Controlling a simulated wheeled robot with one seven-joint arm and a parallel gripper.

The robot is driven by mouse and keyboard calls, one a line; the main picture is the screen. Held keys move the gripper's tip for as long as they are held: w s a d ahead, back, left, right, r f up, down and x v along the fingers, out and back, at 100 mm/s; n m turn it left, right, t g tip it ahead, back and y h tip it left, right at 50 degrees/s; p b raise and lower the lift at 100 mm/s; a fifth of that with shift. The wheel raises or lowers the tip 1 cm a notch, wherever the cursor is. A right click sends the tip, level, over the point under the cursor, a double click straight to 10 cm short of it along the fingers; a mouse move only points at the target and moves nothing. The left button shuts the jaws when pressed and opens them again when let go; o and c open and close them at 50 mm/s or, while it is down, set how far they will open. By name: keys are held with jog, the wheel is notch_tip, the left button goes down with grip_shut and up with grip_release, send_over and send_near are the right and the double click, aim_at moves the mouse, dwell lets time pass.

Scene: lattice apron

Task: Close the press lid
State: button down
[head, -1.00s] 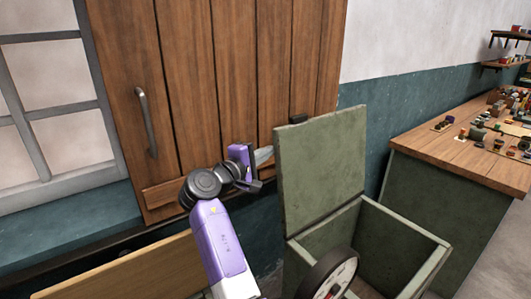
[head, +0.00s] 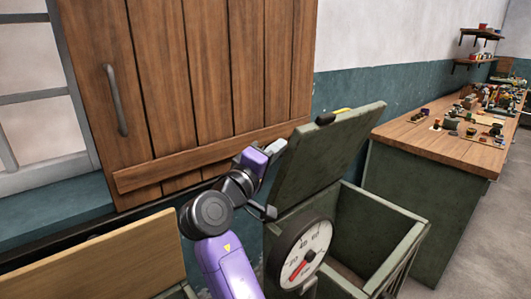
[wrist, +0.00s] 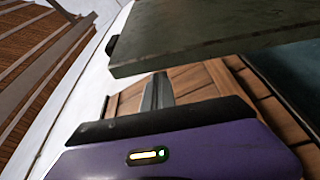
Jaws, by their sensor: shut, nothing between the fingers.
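The press lid (head: 329,155) is a green-grey panel hinged on an open green box (head: 375,225). It stands raised and leans over the box opening, tilted to the right. My gripper (head: 278,147) is at the left of the lid, behind its outer face, close to its upper left edge. Whether it touches the lid I cannot tell. In the wrist view the lid (wrist: 210,35) spans the top, above the shut, empty finger tips (wrist: 157,90). A round dial (head: 302,254) sits on the front of the press.
A wooden door with a metal handle (head: 115,100) is behind my arm. A wooden workbench (head: 425,140) with several small items stands at the right. Another open box with a tan lid (head: 110,262) is at lower left. Grey floor (head: 485,230) is clear at right.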

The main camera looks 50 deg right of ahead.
aim_at(295, 154)
jog(key=s+b, duration=0.1)
jog(key=f+m+b, duration=0.1)
jog(key=s+m, duration=0.1)
jog(key=shift+s+a+f+g+h+b, duration=0.25)
jog(key=shift+s+a+g+h+b, duration=0.05)
jog(key=shift+b, duration=0.1)
jog(key=shift+s+a+m+b, duration=0.2)
jog(key=shift+s+m+b, duration=0.6)
jog(key=shift+b, duration=0.1)
jog(key=shift+r, duration=0.1)
